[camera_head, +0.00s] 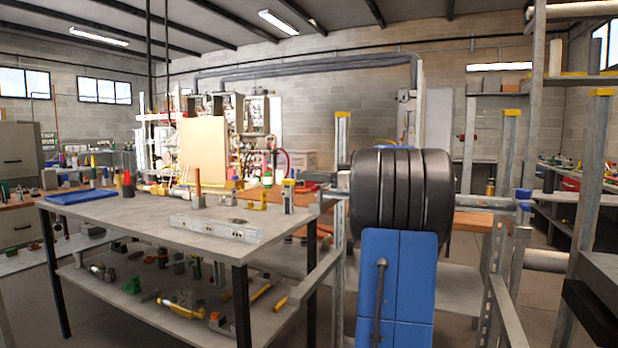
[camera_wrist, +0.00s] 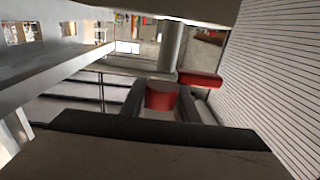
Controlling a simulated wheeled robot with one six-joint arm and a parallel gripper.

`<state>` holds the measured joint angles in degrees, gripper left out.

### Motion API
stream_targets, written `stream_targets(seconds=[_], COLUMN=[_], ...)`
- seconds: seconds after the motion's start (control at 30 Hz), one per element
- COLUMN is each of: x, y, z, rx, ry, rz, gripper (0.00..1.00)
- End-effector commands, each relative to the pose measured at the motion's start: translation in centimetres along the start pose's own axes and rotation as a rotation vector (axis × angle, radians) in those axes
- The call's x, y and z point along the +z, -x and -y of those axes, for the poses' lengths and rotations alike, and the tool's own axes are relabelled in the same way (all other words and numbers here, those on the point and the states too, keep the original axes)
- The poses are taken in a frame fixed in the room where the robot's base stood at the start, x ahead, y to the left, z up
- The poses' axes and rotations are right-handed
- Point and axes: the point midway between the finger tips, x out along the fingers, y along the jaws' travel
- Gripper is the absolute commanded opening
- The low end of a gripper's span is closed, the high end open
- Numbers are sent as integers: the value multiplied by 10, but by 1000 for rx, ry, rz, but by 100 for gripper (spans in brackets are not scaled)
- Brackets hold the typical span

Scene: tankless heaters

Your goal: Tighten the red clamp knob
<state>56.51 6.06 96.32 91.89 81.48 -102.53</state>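A red round knob (camera_wrist: 162,97) shows in the middle of the wrist view. The two dark fingers of my gripper (camera_wrist: 162,104) stand on its left and right sides, and the knob fills most of the space between them. I cannot tell whether the fingers press on it or stand slightly apart. A second red part (camera_wrist: 200,79), a short horizontal bar, lies just beyond and to the right, beside a grey upright post (camera_wrist: 170,45). In the head view my gripper and the knob are hidden behind my blue and black arm.
A grey workbench (camera_head: 150,215) stands at left with a blue tray (camera_head: 80,197), a metal level (camera_head: 215,227) and tools. Metal uprights with yellow caps (camera_head: 512,113) stand at right, close to my arm. A ribbed pale surface (camera_wrist: 270,80) fills the wrist view's right side.

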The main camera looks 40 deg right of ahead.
Motion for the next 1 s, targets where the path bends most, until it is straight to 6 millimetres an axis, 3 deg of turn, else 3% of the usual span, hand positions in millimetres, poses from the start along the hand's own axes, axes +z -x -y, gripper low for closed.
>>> stream_targets(seconds=[0.1,0.47,1.0], x=[0,0,0], y=[0,0,4], z=[0,-2,-15], rx=[0,56,487], ry=[0,1,0], rz=[0,-1,0], gripper=[5,5,5])
